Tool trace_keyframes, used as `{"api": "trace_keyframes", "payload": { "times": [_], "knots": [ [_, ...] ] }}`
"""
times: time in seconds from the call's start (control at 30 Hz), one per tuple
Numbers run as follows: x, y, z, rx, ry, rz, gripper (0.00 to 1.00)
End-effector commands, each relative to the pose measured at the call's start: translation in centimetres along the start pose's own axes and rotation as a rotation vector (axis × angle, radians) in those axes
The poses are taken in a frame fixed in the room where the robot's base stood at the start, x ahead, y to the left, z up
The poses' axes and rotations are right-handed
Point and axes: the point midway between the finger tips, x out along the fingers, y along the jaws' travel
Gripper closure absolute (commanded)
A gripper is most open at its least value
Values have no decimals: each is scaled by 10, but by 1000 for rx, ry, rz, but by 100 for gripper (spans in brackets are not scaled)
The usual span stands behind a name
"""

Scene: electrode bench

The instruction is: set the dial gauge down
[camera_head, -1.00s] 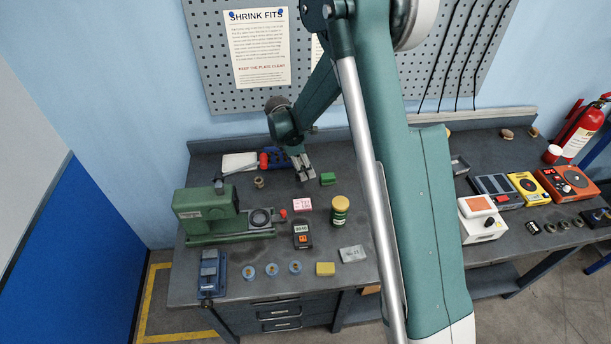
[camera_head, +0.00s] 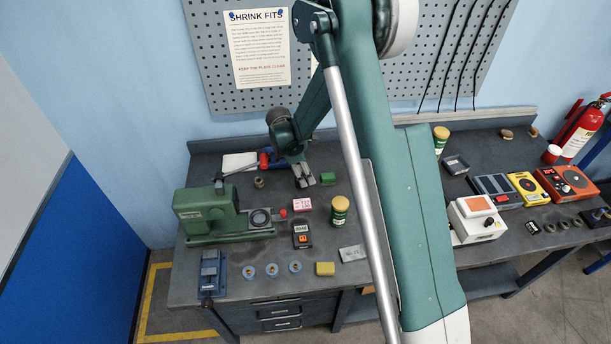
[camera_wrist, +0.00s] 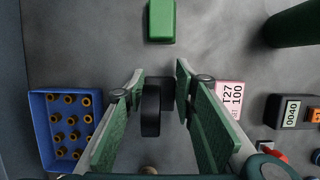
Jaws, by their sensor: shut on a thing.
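My gripper (camera_head: 304,182) is low over the back middle of the left bench, left of the green block (camera_head: 327,178). In the wrist view my gripper (camera_wrist: 158,85) is shut on a dark, rounded thing, which I take for the dial gauge (camera_wrist: 152,108). It sits edge-on between the green-padded fingers, its face hidden. I cannot tell whether it touches the bench top. The green block (camera_wrist: 162,20) lies just beyond the fingertips.
A blue tray of brass pieces (camera_wrist: 43,120) is to the left in the wrist view. A pink label box (camera_head: 301,204), a black meter (camera_head: 302,240), a green jar (camera_head: 340,212) and a green press (camera_head: 207,212) stand nearby. Grey bench top shows between them.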

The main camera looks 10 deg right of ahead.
Motion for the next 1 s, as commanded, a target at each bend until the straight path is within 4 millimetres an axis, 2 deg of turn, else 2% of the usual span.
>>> {"api": "trace_keyframes", "payload": {
  "times": [0.43,0.47,0.57,1.0],
  "knots": [
    [3,0,-1,0,0,0,96],
    [4,0,-1,0,0,0,71],
    [3,0,-1,0,0,0,58],
    [1,0,0,0,0,0,58]
  ]
}}
